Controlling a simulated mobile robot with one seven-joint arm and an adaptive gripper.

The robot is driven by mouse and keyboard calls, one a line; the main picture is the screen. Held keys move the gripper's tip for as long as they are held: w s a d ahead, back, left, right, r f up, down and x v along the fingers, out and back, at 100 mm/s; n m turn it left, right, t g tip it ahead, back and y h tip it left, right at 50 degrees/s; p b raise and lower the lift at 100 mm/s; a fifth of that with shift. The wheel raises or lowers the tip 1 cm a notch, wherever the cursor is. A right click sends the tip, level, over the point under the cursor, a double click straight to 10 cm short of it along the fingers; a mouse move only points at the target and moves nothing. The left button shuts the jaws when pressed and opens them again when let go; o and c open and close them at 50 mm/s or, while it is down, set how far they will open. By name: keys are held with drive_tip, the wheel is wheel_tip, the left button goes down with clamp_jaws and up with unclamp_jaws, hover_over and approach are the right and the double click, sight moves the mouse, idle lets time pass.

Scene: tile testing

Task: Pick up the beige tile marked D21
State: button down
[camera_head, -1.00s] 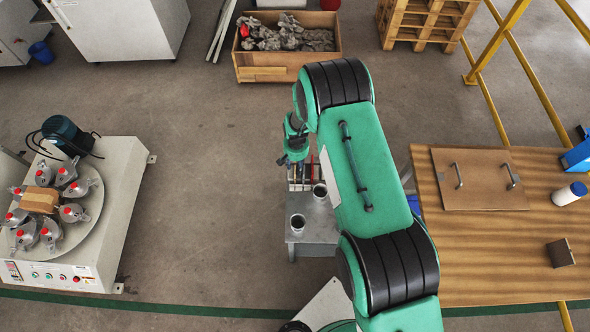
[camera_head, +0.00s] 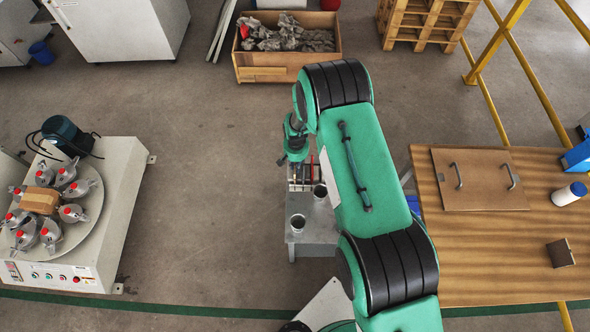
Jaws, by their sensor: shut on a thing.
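My gripper (camera_head: 284,160) shows only in small part at the end of the green wrist, left of my big arm link. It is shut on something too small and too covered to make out. It is above or beside the far end of a small grey stand (camera_head: 318,232). A rack (camera_head: 302,186) with several thin slots or pieces shows there, partly behind my arm. I cannot make out a beige tile or the mark D21 in this view.
A wooden table (camera_head: 480,260) with a handled board (camera_head: 478,195) is at right. A machine with a round disc (camera_head: 92,190) is at left. Open floor lies between machine and stand.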

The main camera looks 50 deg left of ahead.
drive_tip(key=shift+r, duration=0.15)
wheel_tip(320, 180, up, 10)
idle(0.8)
